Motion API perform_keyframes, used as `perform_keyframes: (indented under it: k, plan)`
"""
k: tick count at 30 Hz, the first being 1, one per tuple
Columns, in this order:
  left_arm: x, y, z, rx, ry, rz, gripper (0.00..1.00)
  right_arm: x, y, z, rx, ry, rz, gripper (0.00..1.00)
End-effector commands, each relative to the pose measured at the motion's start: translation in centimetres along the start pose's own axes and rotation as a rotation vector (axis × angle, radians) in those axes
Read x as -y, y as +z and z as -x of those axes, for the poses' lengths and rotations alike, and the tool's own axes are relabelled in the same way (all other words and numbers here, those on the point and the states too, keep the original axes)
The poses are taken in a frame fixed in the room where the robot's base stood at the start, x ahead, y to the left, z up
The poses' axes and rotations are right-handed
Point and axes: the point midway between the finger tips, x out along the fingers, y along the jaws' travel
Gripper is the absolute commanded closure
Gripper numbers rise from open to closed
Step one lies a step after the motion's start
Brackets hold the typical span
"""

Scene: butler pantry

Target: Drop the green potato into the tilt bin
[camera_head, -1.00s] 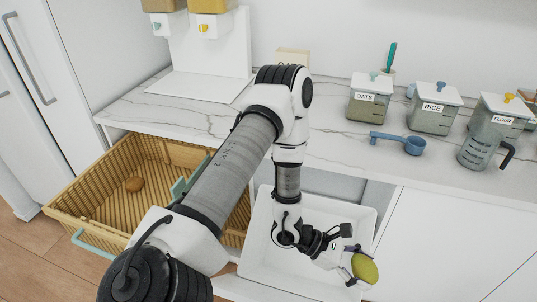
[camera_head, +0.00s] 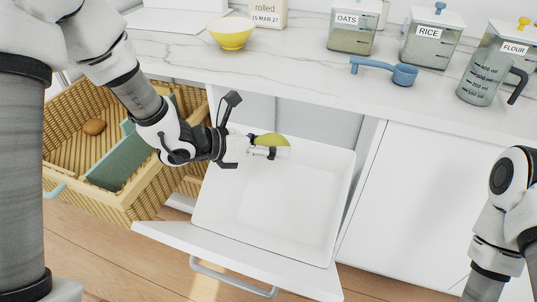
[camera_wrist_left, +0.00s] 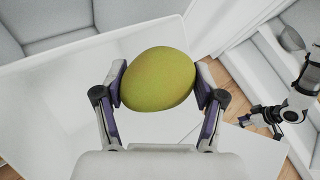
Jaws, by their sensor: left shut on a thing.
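The green potato (camera_head: 271,140) is held in my left gripper (camera_head: 270,150), whose fingers are shut on its two sides. In the left wrist view the potato (camera_wrist_left: 158,79) sits between the two fingers (camera_wrist_left: 160,90). The tilt bin (camera_head: 270,225) is a white, open-topped bin behind a tilted-out front panel, and its inside looks empty. My left gripper holds the potato over the back left part of the bin's opening. In the head view my right arm shows at the right edge, but its gripper is out of frame; the wrist view shows a gripper (camera_wrist_left: 262,118) whose opening is unclear.
A wicker drawer (camera_head: 70,150) with a brown potato (camera_head: 94,127) and a green divider (camera_head: 125,160) stands open to the left. The counter above holds a yellow bowl (camera_head: 231,37), a blue scoop (camera_head: 385,70), labelled canisters (camera_head: 427,45) and a measuring jug (camera_head: 485,80).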

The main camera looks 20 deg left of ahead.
Motion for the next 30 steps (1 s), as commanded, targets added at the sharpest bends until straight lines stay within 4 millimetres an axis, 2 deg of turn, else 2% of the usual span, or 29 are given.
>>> perform_keyframes:
  k: [3, 15, 30]
  plan:
    - [-0.7, -2.1, -0.9, -0.002, -0.001, 0.002, 0.71, 0.0, 0.0, -1.7, 0.000, 0.000, 0.000, 0.60]
    - [-2.9, -8.4, -3.9, 0.000, -0.001, 0.000, 0.71, 0.0, 0.0, -6.8, 0.000, 0.000, 0.000, 0.60]
    - [-7.4, -13.7, -9.3, 0.000, -0.001, -0.002, 0.71, -0.1, 0.0, -11.8, 0.000, 0.000, 0.001, 0.60]
